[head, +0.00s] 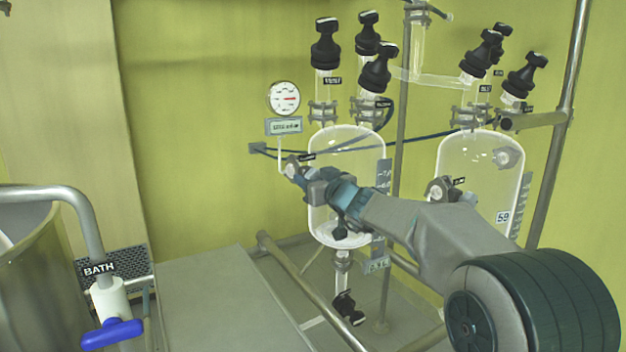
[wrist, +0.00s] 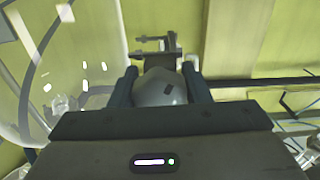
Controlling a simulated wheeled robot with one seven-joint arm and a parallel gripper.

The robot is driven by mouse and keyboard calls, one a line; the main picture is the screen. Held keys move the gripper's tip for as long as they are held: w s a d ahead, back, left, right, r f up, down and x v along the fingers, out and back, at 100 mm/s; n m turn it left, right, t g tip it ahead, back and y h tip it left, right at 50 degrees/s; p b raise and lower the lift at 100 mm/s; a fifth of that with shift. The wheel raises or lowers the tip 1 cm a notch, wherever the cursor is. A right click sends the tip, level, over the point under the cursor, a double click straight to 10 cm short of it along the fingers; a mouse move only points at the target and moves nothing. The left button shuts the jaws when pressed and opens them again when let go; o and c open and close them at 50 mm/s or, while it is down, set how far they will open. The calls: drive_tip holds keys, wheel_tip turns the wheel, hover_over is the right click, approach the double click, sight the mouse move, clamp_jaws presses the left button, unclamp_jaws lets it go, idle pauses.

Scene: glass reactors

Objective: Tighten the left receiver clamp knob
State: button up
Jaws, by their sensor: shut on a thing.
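The left receiver (head: 345,148) is a clear glass vessel, upright, with black-capped valves above it. My gripper (head: 300,178) reaches across its front to the clamp knob (head: 291,164) at its left side, by a small black label. In the wrist view the knob (wrist: 160,88) is a rounded grey piece with a dark mark, between the two dark fingers of my gripper (wrist: 160,82), which is shut on it. A metal clamp bracket (wrist: 155,46) shows just beyond the fingertips. The knob's lower part is hidden by the gripper body.
The right receiver (head: 480,165) stands behind my arm, with its own clamp (head: 440,188). A round gauge (head: 284,98) is on the wall above the knob. Metal frame rails (head: 300,280) run low in front. A bath vessel (head: 28,250) and a blue-handled valve (head: 112,334) are at left.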

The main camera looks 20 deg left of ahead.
drive_tip(key=m+b, duration=0.1)
drive_tip(key=b, duration=0.2)
drive_tip(key=shift+f, duration=0.25)
drive_tip(key=shift+r+b, duration=0.2)
drive_tip(key=shift+b, duration=0.2)
drive_tip(key=o, duration=1)
drive_tip(key=b+v, duration=0.4)
drive_tip(key=v, duration=1)
drive_tip(key=shift+w, duration=0.1)
